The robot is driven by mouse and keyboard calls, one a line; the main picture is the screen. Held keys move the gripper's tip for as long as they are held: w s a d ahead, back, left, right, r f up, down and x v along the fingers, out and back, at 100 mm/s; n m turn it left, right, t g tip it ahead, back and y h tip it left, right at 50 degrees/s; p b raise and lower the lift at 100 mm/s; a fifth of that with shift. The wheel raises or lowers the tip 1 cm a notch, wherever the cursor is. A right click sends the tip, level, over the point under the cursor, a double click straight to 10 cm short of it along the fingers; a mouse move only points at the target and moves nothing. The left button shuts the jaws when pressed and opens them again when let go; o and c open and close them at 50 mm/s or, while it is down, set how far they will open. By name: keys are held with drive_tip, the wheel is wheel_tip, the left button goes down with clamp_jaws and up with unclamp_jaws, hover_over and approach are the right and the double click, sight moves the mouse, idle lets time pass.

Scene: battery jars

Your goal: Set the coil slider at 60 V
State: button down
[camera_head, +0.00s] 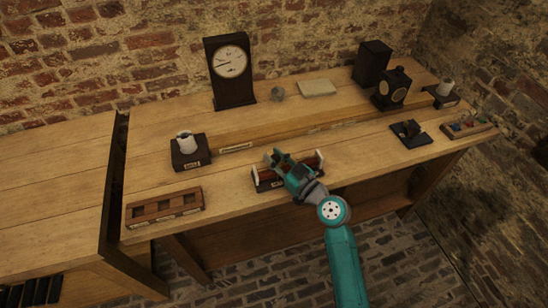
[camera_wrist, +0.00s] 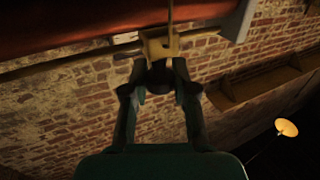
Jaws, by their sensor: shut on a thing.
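The coil (camera_head: 268,178) lies along the front edge of the bench, a reddish-brown cylinder between pale end pieces. It fills the upper left of the wrist view (camera_wrist: 70,22). A brass slider block (camera_wrist: 161,45) sits on a rod beside the coil, with a dark knob (camera_wrist: 159,80) under it. My gripper (camera_head: 276,158) is over the middle of the coil and hides part of it. In the wrist view its fingers (camera_wrist: 160,74) are shut on the slider's knob. No voltage marks are readable, so I cannot tell the slider's setting.
A wooden rack (camera_head: 165,221) and a white jar on a black base (camera_head: 190,160) stand to the left. A clock (camera_head: 230,70) and a dark box with dials (camera_head: 393,90) stand behind on the raised shelf. A small black device (camera_head: 410,133) is at right.

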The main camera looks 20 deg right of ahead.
hover_over(312, 159)
idle(0.3)
drive_tip(key=c, duration=0.9)
unclamp_jaws()
drive_tip(key=shift+d, duration=0.15)
drive_tip(key=shift+c, duration=0.2)
drive_tip(key=v, duration=1.2)
